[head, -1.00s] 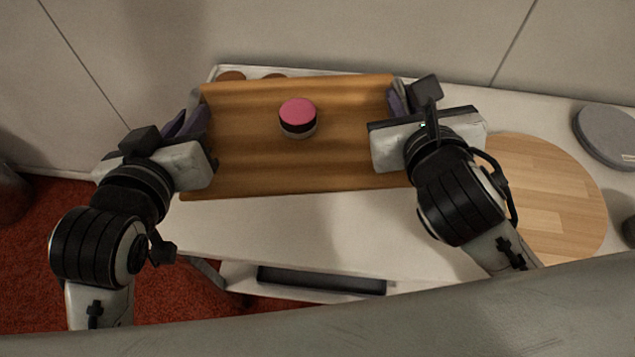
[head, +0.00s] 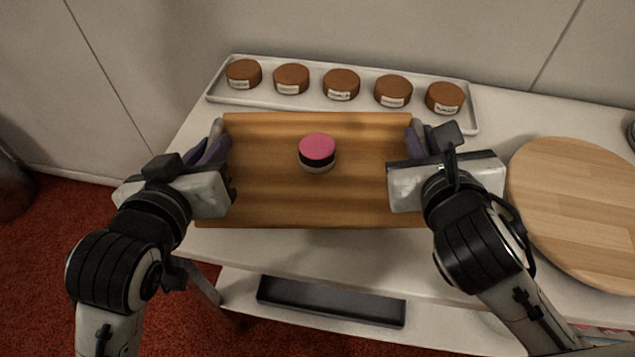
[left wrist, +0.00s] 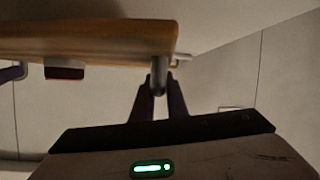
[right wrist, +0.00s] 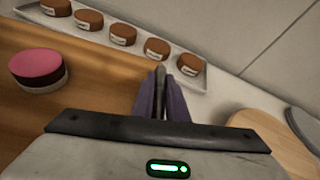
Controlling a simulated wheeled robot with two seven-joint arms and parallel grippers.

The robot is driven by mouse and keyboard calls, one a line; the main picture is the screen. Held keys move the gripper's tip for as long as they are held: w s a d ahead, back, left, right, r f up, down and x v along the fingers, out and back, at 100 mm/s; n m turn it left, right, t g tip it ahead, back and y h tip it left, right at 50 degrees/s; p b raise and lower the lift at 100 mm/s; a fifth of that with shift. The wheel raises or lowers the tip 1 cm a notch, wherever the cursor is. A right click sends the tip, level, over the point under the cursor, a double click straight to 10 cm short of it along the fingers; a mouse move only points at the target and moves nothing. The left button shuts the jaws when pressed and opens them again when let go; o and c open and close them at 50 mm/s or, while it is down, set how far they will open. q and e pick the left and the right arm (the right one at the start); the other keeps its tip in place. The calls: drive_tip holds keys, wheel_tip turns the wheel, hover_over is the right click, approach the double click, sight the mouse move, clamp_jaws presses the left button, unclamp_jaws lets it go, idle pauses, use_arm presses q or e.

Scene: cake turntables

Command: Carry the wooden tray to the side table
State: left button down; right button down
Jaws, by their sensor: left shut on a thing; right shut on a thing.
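The wooden tray (head: 270,190) is held level between my two grippers above the white table in the head view. A small round cake (head: 317,150) with a pink top and dark side stands near its middle; it also shows in the right wrist view (right wrist: 38,70). My left gripper (head: 217,145) is shut on the tray's left end. In the left wrist view its fingers (left wrist: 160,95) close on a grey handle post by the tray (left wrist: 90,40). My right gripper (head: 415,140) is shut on the tray's right end; its fingers show in the right wrist view (right wrist: 160,95).
The white table (head: 300,250) lies beneath. A white rectangular tray (head: 225,100) with several labelled brown cakes (head: 341,84) stands behind. A round wooden board (head: 580,205) is at the right. A dark trough (head: 330,302) sits on a lower shelf. A wall rises behind.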

use_arm(q)
drive_tip(key=shift+f, duration=0.15)
use_arm(e)
drive_tip(key=shift+f, duration=0.2)
